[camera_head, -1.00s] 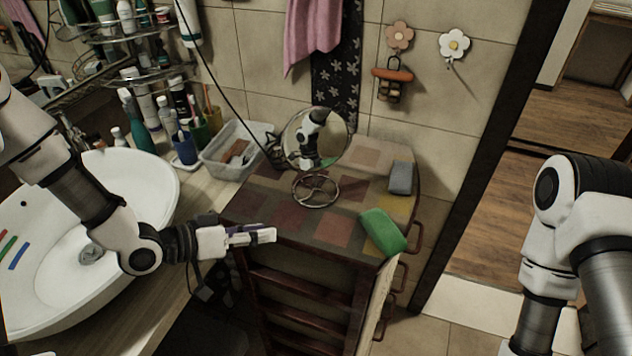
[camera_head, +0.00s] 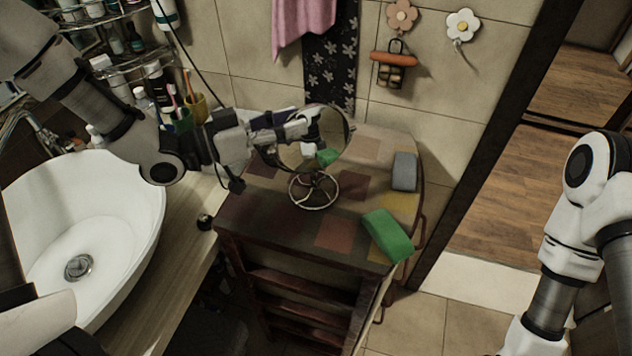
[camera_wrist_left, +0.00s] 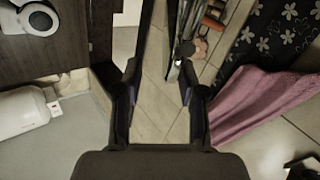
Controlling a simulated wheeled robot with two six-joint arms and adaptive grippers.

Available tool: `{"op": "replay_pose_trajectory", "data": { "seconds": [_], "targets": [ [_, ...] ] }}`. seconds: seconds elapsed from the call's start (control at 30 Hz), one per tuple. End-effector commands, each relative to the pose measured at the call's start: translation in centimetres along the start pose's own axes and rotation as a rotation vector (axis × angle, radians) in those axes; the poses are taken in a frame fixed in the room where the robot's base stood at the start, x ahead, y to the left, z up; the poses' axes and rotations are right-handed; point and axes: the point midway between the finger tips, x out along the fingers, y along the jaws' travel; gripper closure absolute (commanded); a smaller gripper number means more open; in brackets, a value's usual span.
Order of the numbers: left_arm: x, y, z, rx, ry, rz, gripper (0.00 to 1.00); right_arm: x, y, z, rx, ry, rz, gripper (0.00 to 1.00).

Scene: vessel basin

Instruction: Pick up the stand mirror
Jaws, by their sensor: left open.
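The stand mirror (camera_head: 346,130) has a round glass in a thin rim and an openwork round base (camera_head: 314,191). It stands upright on the patchwork-topped cabinet in the head view. My left gripper (camera_head: 290,134) is open beside the left edge of the mirror and overlaps part of it in this view. I cannot tell whether the fingers touch the rim. In the left wrist view the two dark fingers (camera_wrist_left: 158,95) are spread apart, and I cannot make out the mirror surely there. My right gripper is out of view.
A green sponge (camera_head: 388,236) and a grey sponge (camera_head: 404,171) lie on the right part of the cabinet top (camera_head: 262,232). A white basin (camera_head: 120,215) is at the left. A pink towel (camera_head: 303,25) and a black patterned cloth (camera_head: 331,70) hang behind.

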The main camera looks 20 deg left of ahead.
Motion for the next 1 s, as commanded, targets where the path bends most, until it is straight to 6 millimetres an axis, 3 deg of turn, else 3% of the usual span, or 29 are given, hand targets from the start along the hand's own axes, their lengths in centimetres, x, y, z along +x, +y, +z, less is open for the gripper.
{"op": "replay_pose_trajectory", "data": {
  "seconds": [0.3, 0.57, 0.6, 0.7, 1.0],
  "targets": [
    [4.5, -0.6, -0.3, 0.002, -0.005, 0.001, 0.59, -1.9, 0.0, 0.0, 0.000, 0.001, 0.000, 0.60],
    [5.0, -0.7, -0.2, -0.001, 0.000, -0.001, 0.59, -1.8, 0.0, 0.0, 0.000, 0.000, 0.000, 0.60],
    [5.0, -0.7, -0.2, -0.001, 0.000, -0.001, 0.66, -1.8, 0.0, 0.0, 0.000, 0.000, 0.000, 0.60],
    [5.0, -0.7, -0.2, -0.001, 0.000, -0.001, 1.00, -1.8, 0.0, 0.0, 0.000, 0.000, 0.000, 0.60],
    [4.9, -0.7, -0.2, 0.000, 0.000, -0.001, 1.00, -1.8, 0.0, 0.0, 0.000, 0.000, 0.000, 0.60]
  ]
}}
